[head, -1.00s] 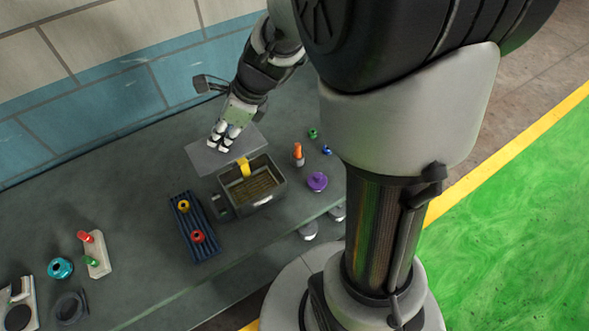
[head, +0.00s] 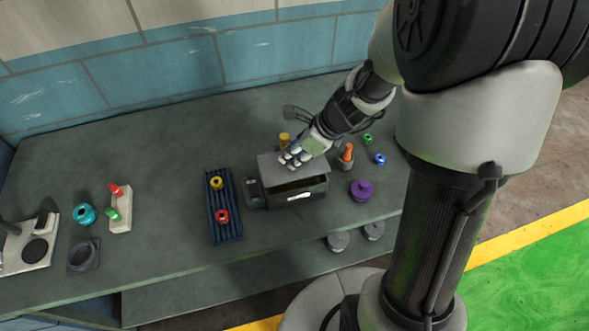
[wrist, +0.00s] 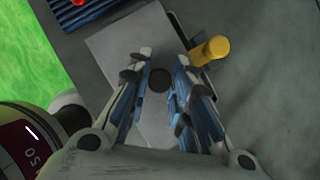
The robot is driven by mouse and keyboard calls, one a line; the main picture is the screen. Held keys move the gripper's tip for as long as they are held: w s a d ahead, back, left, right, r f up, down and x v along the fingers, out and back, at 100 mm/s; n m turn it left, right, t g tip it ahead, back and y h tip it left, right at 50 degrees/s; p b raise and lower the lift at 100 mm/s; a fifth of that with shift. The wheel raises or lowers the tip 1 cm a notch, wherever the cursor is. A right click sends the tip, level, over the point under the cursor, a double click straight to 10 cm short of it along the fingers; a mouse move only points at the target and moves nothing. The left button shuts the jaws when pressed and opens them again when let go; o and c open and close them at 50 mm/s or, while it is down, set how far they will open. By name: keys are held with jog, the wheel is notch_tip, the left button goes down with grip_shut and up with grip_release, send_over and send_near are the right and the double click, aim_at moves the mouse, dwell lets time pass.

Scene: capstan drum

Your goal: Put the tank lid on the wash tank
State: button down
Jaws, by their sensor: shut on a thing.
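The tank lid (head: 271,171) is a flat grey plate; in the wrist view the lid (wrist: 120,43) shows a dark round knob (wrist: 159,79) between my fingers. My gripper (head: 291,162) is shut on the lid at this knob. The wash tank (head: 281,201) is a dark grey box on the bench, directly under the lid. The lid covers much of its top, and a dark opening shows below the lid's front edge. I cannot tell whether the lid touches the rim at the back.
A yellow cylinder (head: 285,139) stands at the tank's far side. A blue ribbed tray (head: 235,226) with yellow and red rings lies left. An orange-topped item (head: 346,153) and a purple knobbed part (head: 361,190) are right. The bench (head: 150,80) is clear at the back left.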

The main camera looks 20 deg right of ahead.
jog(key=shift+f+b, duration=1.15)
jog(key=shift+f, duration=1.05)
jog(key=shift+f, duration=0.25)
jog(key=c, duration=1.4)
grip_release()
jog(key=shift+r, duration=0.1)
jog(key=shift+c, duration=0.2)
